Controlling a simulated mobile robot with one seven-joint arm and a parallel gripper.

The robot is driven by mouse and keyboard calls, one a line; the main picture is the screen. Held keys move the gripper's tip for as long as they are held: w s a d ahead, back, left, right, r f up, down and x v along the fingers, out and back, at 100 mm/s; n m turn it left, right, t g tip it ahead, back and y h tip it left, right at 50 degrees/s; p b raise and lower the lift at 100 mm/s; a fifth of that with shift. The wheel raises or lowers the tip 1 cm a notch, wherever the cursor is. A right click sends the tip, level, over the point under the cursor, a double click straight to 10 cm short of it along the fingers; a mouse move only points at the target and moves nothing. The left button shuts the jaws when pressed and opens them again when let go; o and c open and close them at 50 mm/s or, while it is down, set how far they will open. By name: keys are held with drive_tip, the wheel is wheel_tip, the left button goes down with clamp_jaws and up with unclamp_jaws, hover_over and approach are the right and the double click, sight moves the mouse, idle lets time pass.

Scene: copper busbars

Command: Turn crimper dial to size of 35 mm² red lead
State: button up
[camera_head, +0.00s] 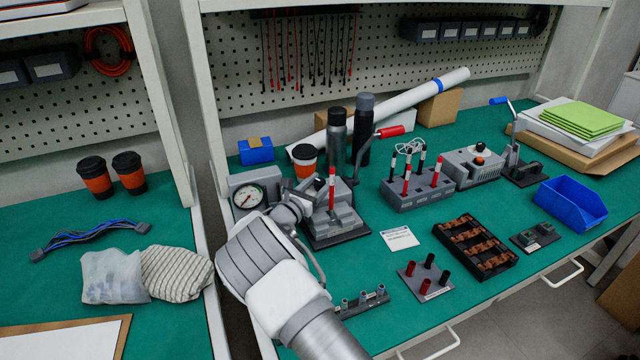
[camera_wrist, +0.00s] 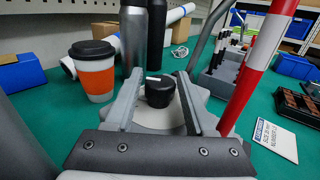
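The crimper (camera_head: 338,222) stands on the green bench, with a red-handled lever (camera_head: 390,132). In the wrist view its dial, a black round knob (camera_wrist: 160,92) with a small white mark, sits on a light grey round base. My gripper (camera_wrist: 160,82) is open, with one finger on each side of the knob; I cannot tell whether either finger touches it. In the head view my gripper (camera_head: 297,202) is at the crimper's left side and the dial is hidden. A red-and-white striped upright piece (camera_head: 332,188) stands at the crimper, close right of my gripper in the wrist view (camera_wrist: 262,65).
A grey rack (camera_head: 418,192) holds several red and black leads. A white card (camera_head: 400,238) lies before it. A pressure gauge (camera_head: 248,197), an orange cup (camera_head: 305,160) and dark bottles (camera_head: 337,135) stand close around the crimper. A busbar tray (camera_head: 475,247) is at the right.

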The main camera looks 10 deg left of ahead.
drive_tip(key=shift+s, duration=0.1)
drive_tip(key=p+v, duration=0.2)
drive_tip(key=v, duration=1.5)
drive_tip(key=shift+a, duration=0.2)
